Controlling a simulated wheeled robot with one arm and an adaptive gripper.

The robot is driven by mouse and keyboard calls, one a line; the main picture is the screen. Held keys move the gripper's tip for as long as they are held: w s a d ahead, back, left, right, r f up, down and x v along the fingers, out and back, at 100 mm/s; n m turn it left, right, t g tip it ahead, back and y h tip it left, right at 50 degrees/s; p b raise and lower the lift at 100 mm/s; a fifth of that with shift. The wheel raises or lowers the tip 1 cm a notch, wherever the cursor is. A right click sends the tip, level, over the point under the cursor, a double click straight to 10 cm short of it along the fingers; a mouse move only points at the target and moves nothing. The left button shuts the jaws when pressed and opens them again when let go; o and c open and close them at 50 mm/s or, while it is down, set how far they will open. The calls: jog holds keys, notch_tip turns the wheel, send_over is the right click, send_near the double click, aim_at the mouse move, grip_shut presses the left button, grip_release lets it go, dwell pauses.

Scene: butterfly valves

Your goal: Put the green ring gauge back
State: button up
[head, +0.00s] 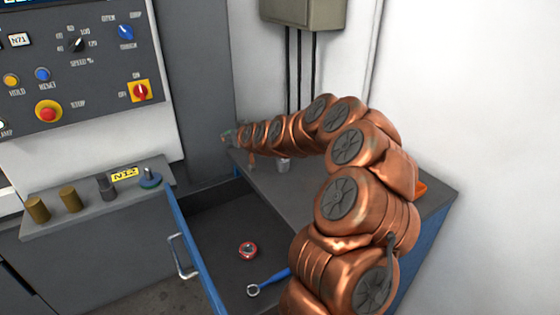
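My copper-coloured arm reaches from the lower right up and to the left. My gripper (229,137) is at its far end, above the back left part of the cabinet top. It is small and partly hidden by my wrist, so its fingers cannot be made out. A small greenish tint shows at the gripper, but I cannot tell whether it is a ring. A round blue-green piece (150,181) sits around the foot of a grey post on the ledge at left. I cannot tell for sure whether it is the green ring gauge.
The ledge (80,212) also bears brass posts (71,199), a dark post (106,187) and a yellow N12 label (124,173). The open drawer (215,215) holds a red ring (248,251) and a blue wrench (268,283). A small grey cylinder (284,165) stands on the cabinet top.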

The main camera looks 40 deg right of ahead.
jog(key=d+r+b, duration=0.2)
jog(key=d+r, duration=0.5)
jog(key=d, duration=0.5)
jog(key=s+d+f+n+y, duration=0.2)
jog(key=s+d+f, duration=0.1)
jog(key=s+f, duration=0.4)
jog(key=shift+d+f, duration=0.15)
jog(key=shift+d, duration=0.05)
jog(key=shift+s+a+f+n+y, duration=0.15)
jog(key=shift+s+a+n+y, duration=0.25)
jog(key=shift+s+y, duration=0.25)
grip_shut()
jog(key=shift+s+a+r+n+g+y+b, duration=0.15)
jog(key=shift+s+a+r+n+g+y, duration=0.1)
jog(key=shift+s+a+r+n+y, duration=0.6)
jog(key=shift+s+a+r+n+g+y+b, duration=0.1)
jog(key=shift+s+a+r+n+g+y, duration=0.4)
jog(key=shift+s+r, duration=0.65)
jog(key=shift+s+a+r+n+g+y+b, duration=0.15)
jog(key=shift+s+a+r+n+y, duration=0.3)
jog(key=shift+s+r+n+y, duration=0.6)
jog(key=shift+w+r+m, duration=0.15)
jog(key=shift+w+m, duration=0.2)
jog(key=shift+m, duration=0.05)
